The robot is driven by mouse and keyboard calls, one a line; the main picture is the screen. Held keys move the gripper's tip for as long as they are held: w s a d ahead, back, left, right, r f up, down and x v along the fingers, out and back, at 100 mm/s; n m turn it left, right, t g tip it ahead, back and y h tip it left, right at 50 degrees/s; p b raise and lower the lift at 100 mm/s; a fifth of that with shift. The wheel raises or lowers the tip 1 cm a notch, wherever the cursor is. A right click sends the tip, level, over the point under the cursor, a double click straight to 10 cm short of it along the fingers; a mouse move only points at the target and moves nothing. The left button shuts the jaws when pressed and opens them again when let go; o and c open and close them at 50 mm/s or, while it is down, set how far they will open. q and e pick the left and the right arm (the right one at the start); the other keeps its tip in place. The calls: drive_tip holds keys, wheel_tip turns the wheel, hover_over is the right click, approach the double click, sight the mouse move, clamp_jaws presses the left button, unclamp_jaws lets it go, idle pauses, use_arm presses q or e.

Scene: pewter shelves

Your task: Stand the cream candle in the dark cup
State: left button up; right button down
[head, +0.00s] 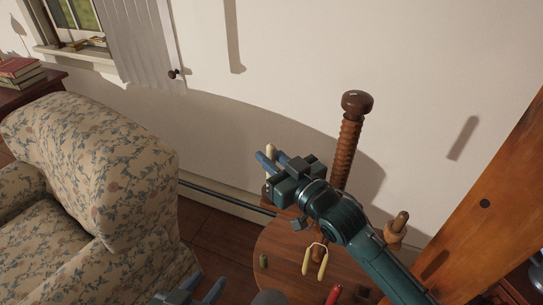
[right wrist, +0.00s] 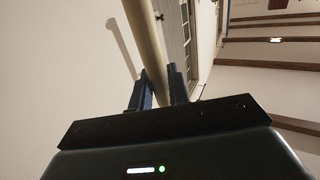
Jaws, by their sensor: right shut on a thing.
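My right gripper (head: 268,164) is raised above the round wooden table, near the wall, and is shut on the cream candle (head: 270,151). The candle's pale tip shows between the blue fingers in the head view. In the right wrist view the candle (right wrist: 146,42) is a long cream rod running up from between the fingers (right wrist: 160,92). My left gripper (head: 204,289) is at the bottom edge, partly cut off, with its fingers apart and nothing seen between them. I cannot make out the dark cup for certain; my right arm covers part of the table.
The round table (head: 285,238) holds a pale yellow U-shaped pair of sticks (head: 315,263), a small green item (head: 263,260), a red item (head: 334,294) and a wooden piece (head: 398,226). A tall brown post (head: 346,150) stands behind. A floral armchair (head: 95,165) is left.

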idle(0.4)
drive_tip(key=c, duration=1.3)
unclamp_jaws()
drive_tip(key=shift+o, duration=0.2)
